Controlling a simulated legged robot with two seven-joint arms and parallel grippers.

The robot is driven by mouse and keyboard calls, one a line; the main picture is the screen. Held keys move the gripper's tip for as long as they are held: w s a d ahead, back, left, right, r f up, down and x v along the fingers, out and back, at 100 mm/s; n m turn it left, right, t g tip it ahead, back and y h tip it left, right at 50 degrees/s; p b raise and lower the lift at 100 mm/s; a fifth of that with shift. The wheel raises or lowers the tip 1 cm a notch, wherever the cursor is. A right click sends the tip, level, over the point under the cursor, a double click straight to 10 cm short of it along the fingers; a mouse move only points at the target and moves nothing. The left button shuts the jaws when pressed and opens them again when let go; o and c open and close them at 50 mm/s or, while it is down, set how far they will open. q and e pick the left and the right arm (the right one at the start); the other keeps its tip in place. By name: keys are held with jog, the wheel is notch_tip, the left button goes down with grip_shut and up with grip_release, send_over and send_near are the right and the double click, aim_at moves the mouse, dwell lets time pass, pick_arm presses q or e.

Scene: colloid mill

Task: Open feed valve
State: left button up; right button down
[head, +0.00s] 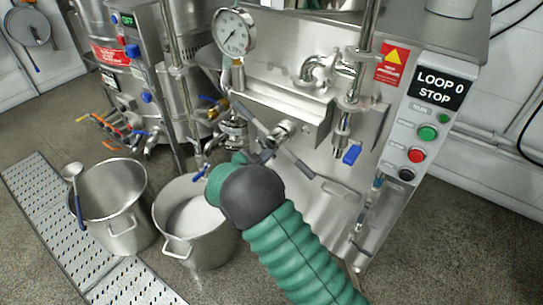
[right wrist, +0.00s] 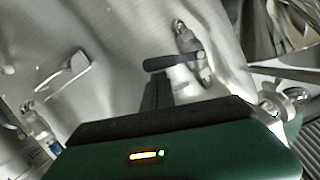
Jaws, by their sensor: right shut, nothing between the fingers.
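A dark lever handle (right wrist: 172,62) on a small metal valve shows in the right wrist view, just beyond my fingertips. In the head view a dark lever (head: 302,166) slants across the mill front near a metal valve fitting (head: 285,131); I take it for the feed valve, but no label confirms this. My right gripper (head: 265,156) is at this lever, partly hidden by my own wrist. In the right wrist view my right gripper (right wrist: 157,82) is shut and empty, with its tips close below the handle; contact cannot be told. My left gripper is not in view.
A panel reads LOOP 0 STOP (head: 439,87). A pressure gauge (head: 234,32) stands above. Blue-handled valves (head: 352,155) are nearby. Two steel pots, one empty (head: 123,222) and one holding white material (head: 197,250), stand on the floor at left.

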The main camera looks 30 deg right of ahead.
jog(key=w+a+f+m+t+b, duration=0.1)
jog(key=w+f+m+t+b, duration=0.2)
jog(key=f+m+b, duration=0.4)
jog(key=w+m+b, duration=0.1)
jog(key=m+b, duration=0.3)
jog(key=shift+a+f, duration=0.2)
jog(key=shift+a, duration=0.1)
jog(key=shift+w+a+t, duration=0.1)
jog(key=shift+t, duration=0.2)
dwell(0.4)
